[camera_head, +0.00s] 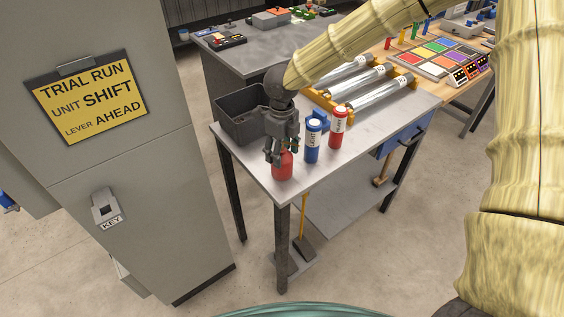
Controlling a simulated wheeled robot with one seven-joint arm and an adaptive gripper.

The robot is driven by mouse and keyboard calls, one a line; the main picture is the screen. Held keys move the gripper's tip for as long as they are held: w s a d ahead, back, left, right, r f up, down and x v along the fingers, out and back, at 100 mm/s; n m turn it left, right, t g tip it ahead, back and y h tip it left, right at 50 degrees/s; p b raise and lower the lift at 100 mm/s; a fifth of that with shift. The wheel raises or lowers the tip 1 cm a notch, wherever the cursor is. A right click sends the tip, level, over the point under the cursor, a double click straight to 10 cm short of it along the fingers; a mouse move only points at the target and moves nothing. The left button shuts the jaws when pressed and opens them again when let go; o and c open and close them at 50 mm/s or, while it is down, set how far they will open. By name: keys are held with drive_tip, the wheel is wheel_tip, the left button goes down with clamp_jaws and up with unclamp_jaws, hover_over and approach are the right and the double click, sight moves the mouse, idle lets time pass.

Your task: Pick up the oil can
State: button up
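A small rounded red can (283,168), which looks like the oil can, stands upright near the front corner of the grey metal table (254,165). My gripper (282,152) points down right over it, with its fingers at the can's top. The fingers and the top of the can overlap in the view, so I cannot tell whether the fingers close on it. The can's upper part is hidden.
A blue cylinder (312,142) and a red cylinder (338,128) with white labels stand close to the right of my gripper. A dark open bin (240,118) is behind left. Silver rolls (362,80) lie in a yellow rack. A grey cabinet (150,215) stands at left.

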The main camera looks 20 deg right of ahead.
drive_tip(key=shift+c, duration=0.8)
drive_tip(key=shift+r, duration=0.1)
drive_tip(key=shift+w+r+b, duration=0.1)
drive_tip(key=shift+r+b, duration=0.25)
drive_tip(key=shift+r, duration=0.3)
wheel_tip(320, 180, up, 2)
drive_tip(key=shift+r+b, duration=0.1)
drive_tip(key=shift+b, duration=0.35)
drive_tip(key=s+d+r+b, duration=0.1)
drive_tip(key=s+d+b, duration=0.2)
drive_tip(key=s, duration=1.2)
drive_tip(key=shift+d+r, duration=0.15)
drive_tip(key=shift+d, duration=1.05)
drive_tip(key=shift+s, duration=0.1)
